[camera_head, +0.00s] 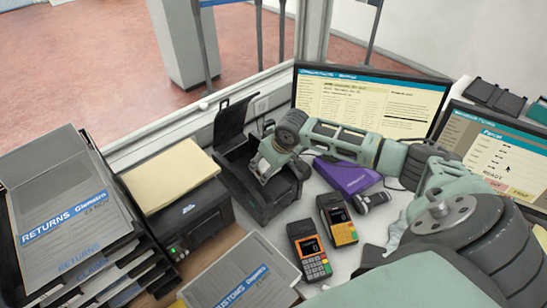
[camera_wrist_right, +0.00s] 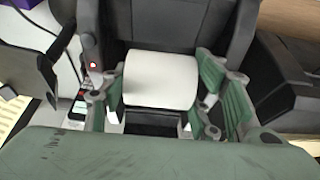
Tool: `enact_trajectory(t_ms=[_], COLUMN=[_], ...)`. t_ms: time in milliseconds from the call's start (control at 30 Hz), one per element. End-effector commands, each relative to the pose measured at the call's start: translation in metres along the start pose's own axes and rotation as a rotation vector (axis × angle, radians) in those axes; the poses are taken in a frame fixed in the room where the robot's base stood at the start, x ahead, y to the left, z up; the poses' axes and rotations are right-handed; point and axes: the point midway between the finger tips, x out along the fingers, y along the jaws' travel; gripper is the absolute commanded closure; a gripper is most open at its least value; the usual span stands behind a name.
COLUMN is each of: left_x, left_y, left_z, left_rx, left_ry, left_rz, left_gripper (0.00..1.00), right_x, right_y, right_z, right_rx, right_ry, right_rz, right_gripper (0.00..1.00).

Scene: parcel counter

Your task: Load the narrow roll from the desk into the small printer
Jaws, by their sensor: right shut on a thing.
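The small printer (camera_head: 272,205) is black and stands on the desk with its lid (camera_head: 232,122) raised. My right gripper (camera_head: 266,166) is over the printer's open top. In the right wrist view the white narrow roll (camera_wrist_right: 160,80) lies sideways between the green-padded fingers of my right gripper (camera_wrist_right: 160,92), which is shut on it. Dark printer parts show behind and below the roll. My left gripper is not in view.
A larger printer (camera_head: 207,215) with yellow paper stands left of the small one, beside stacked returns trays (camera_head: 65,215). Two card terminals (camera_head: 308,252) (camera_head: 338,219) and a purple box (camera_head: 345,177) are to the right. Two monitors (camera_head: 370,100) (camera_head: 495,155) stand behind.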

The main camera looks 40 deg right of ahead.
Motion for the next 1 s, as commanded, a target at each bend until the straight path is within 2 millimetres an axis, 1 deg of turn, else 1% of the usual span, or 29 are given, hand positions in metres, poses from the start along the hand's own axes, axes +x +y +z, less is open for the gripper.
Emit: enact_trajectory(t_ms=[33, 300, 367, 700, 833, 1000], left_x=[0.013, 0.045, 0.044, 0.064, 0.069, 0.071], left_y=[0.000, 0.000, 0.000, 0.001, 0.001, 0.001], left_z=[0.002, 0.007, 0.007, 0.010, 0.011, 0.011], left_rx=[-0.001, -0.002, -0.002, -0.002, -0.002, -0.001], left_ry=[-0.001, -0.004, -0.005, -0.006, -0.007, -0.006], left_rz=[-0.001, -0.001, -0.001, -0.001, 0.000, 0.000], left_gripper=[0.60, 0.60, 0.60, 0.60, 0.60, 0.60], right_x=[0.010, 0.033, 0.038, 0.077, 0.085, 0.090], right_y=[-0.001, -0.001, -0.002, -0.001, -0.001, -0.001], right_z=[-0.001, -0.013, -0.013, -0.015, -0.016, -0.016], right_rx=[0.000, 0.000, 0.001, 0.002, 0.002, 0.001], right_ry=[0.003, 0.002, 0.000, 0.001, 0.001, 0.001], right_rz=[-0.001, -0.001, -0.003, -0.003, -0.002, -0.001], right_gripper=[0.75, 0.75, 0.75, 0.75, 0.75, 0.75])
